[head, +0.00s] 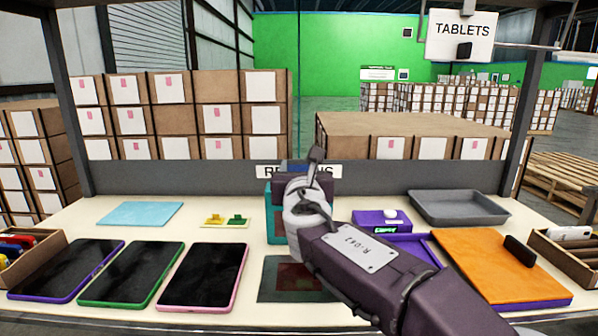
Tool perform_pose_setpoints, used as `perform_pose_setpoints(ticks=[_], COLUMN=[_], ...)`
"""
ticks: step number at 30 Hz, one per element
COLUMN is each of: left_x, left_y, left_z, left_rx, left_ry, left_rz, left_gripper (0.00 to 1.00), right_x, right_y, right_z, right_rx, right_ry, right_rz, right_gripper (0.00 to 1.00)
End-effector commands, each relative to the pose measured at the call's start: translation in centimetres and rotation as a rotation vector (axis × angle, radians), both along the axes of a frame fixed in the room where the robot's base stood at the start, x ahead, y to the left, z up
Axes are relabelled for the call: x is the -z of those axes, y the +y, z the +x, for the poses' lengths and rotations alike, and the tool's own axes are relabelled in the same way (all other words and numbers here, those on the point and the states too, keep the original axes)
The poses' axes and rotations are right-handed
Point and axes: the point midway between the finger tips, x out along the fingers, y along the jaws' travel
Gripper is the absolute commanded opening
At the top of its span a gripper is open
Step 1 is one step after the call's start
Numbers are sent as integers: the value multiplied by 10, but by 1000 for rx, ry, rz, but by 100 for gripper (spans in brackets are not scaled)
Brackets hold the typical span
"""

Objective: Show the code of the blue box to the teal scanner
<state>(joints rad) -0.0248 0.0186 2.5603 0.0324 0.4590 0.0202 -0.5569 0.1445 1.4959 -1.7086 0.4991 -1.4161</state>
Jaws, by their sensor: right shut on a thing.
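My right gripper (308,172) is at the centre of the head view, above the back of the table, with its arm coming in from the lower right. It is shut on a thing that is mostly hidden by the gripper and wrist. A small blue patch of the blue box (293,165) shows behind the gripper. The code on the box is not visible. Whether the box faces the scanner I cannot tell. My left gripper is not in view.
Three dark tablets (136,272) lie at the front left. A light blue slab (140,213) and a yellow-green piece (226,220) lie behind them. A purple device (382,219), a grey tray (457,207) and an orange slab (495,268) are on the right. Open cartons flank both sides.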

Motion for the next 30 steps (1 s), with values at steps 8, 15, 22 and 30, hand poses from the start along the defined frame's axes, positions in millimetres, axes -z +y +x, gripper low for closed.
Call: perform_pose_setpoints(ticks=[8, 15, 22, 30], left_x=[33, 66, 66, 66], left_y=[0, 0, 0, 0], left_z=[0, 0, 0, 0], left_rx=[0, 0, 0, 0], left_ry=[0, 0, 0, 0], left_rz=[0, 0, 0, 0], left_gripper=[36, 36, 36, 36], right_x=[34, 68, 69, 69], right_y=[0, 0, 0, 0], right_z=[0, 0, 0, 0], right_rx=[1, 1, 1, 1], right_ry=[0, -1, -1, 0], right_rz=[0, -1, -1, 0], right_gripper=[0, 0, 0, 0])
